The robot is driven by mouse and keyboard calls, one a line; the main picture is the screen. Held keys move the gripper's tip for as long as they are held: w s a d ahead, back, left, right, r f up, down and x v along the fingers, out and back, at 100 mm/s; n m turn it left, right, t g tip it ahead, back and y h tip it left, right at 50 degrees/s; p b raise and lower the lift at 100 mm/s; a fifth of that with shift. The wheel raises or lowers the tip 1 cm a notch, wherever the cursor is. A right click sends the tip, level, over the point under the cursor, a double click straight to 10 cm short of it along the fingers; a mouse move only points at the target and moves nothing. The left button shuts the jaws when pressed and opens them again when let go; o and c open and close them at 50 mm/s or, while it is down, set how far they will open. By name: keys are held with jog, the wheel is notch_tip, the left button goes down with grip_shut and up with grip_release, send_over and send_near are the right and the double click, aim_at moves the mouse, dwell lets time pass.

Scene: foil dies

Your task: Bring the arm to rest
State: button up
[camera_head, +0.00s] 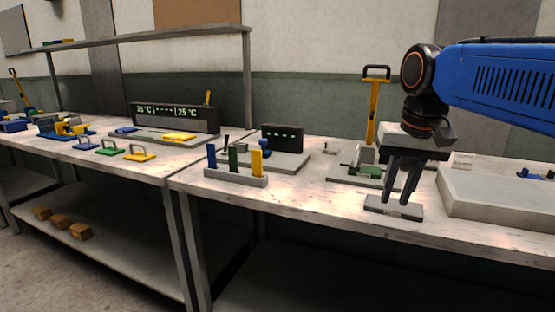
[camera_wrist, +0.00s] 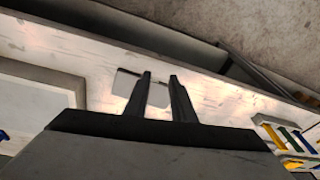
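My blue arm (camera_head: 505,75) reaches in from the right in the head view, with its wrist bent down. My gripper (camera_head: 398,200) points down over a small flat grey plate (camera_head: 377,208) near the table's front edge. Its two dark fingers stand apart with a gap and nothing held between them. In the wrist view, my gripper (camera_wrist: 160,76) again shows separated fingertips, with the grey plate (camera_wrist: 126,84) behind them. I cannot tell whether the fingertips touch the plate.
A large pale slab (camera_head: 490,203) lies right of the gripper. A rack with blue, green and yellow bars (camera_head: 236,177) stands left. A yellow-handled tool (camera_head: 374,105) rises behind. A dark display (camera_head: 282,138) stands further back. Bare tabletop (camera_head: 310,205) lies between rack and plate.

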jog(key=s+d+f+n+t, duration=0.1)
jog(key=s+f, duration=0.6)
jog(key=f, duration=0.3)
jog(key=s+d+f+n+t, duration=0.1)
jog(key=s+d+f, duration=0.1)
jog(key=s+f, duration=0.6)
notch_tip(320, 180, down, 3)
jog(key=shift+d, duration=0.3)
jog(key=shift+s, duration=0.1)
